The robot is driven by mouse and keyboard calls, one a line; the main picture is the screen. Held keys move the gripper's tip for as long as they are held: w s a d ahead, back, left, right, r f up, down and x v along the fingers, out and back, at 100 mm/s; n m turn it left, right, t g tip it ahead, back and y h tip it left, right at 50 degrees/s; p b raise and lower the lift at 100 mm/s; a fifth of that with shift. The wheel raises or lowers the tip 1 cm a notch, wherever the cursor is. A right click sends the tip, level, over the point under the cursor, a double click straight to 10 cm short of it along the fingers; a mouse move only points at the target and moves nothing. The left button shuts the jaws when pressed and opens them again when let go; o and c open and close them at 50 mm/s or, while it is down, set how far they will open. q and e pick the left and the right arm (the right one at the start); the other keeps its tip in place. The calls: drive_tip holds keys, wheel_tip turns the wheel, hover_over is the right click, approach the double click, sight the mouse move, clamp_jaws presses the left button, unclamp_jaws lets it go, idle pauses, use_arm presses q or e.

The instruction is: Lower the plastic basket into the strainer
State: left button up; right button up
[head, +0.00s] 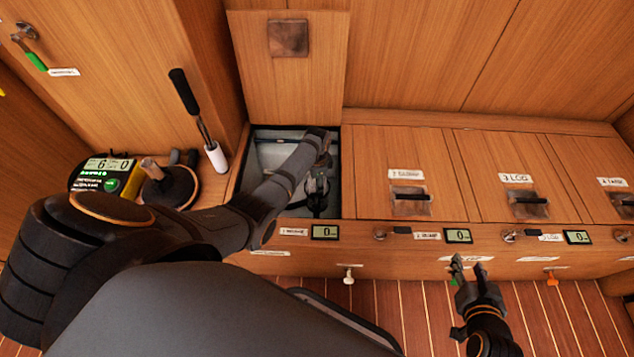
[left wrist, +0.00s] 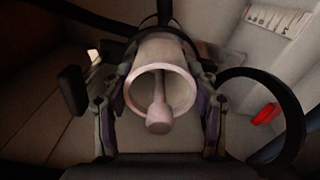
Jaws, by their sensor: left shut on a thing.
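My left arm reaches down into the open locker (head: 268,155), and its gripper (head: 318,186) is low inside it. In the left wrist view its fingers (left wrist: 161,80) are shut on a pale, hollow round piece with a stem in its middle, which I take for the plastic basket (left wrist: 137,98). The basket's open end faces the camera. I cannot make out the strainer apart from the dark parts around the basket, nor whether the basket is inside it. My right gripper (head: 468,270) is open and empty in front of the bench.
Black hoses (left wrist: 302,125) curve around the left gripper, and a red handle (left wrist: 265,114) is at its right. The locker's lid (head: 325,75) stands raised. Closed lids (head: 400,160) with latches run along the bench to the right. A black-handled tool (head: 190,100) stands at left.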

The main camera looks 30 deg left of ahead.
drive_tip(key=shift+r, duration=0.15)
drive_tip(key=shift+r+p, duration=0.45)
drive_tip(key=shift+p, duration=0.2)
drive_tip(key=shift+r, duration=0.2)
idle(1.8)
drive_tip(key=shift+r+p, duration=0.5)
drive_tip(key=shift+p, duration=0.2)
drive_tip(key=shift+r, duration=0.15)
idle(1.8)
drive_tip(key=shift+r+p, duration=0.35)
drive_tip(key=shift+p, duration=0.15)
idle(1.2)
